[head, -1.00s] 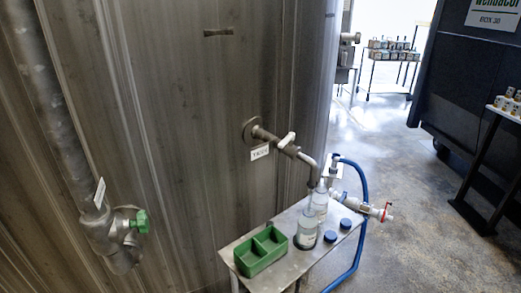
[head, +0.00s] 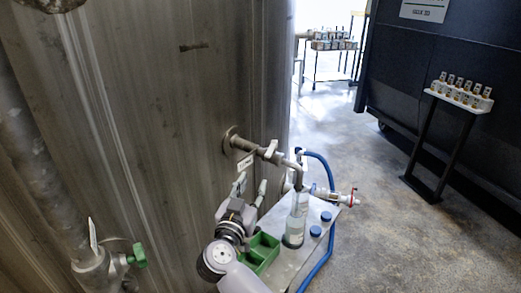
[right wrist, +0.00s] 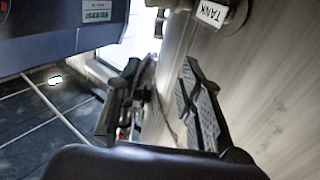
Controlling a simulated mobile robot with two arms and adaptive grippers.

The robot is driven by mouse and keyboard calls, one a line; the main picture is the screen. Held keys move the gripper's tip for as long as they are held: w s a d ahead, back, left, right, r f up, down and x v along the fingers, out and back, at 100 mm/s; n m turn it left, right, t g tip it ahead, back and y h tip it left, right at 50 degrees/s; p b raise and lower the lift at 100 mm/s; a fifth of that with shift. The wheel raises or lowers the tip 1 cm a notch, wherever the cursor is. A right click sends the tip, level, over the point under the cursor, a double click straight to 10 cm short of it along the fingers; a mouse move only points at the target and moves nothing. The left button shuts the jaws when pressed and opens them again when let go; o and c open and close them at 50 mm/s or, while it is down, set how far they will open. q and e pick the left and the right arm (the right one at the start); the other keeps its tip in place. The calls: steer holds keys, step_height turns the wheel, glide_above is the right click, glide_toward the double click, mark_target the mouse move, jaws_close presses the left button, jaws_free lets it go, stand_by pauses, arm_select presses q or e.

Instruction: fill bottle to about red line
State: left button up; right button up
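Two clear bottles stand on the small metal table; the front bottle (head: 293,233) overlaps the rear one (head: 300,203), which is below the bent outlet pipe (head: 298,166). Their liquid level and any red line are too small to tell. The tank tap has a pale lever handle (head: 270,148) on a pipe from the tank wall. My right gripper (head: 251,187) is open and empty, left of the bottles and below the tap. In the right wrist view its fingers (right wrist: 158,92) are spread with nothing between them. My left gripper is out of view.
The metal table (head: 287,274) also bears a green divided tray (head: 262,249) and two blue caps (head: 326,216). A red-handled valve (head: 353,197) and blue hose (head: 327,170) are at its right. A green-handled valve (head: 138,255) is at lower left. Open floor lies right.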

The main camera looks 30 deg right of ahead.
steer(key=p, duration=0.2)
glide_toward(270, 150)
steer(key=shift+g, duration=0.3)
steer(key=x, duration=1)
steer(key=shift+w+a+f, duration=0.1)
steer(key=shift+f, duration=0.15)
steer(key=shift+c, duration=0.6)
jaws_close()
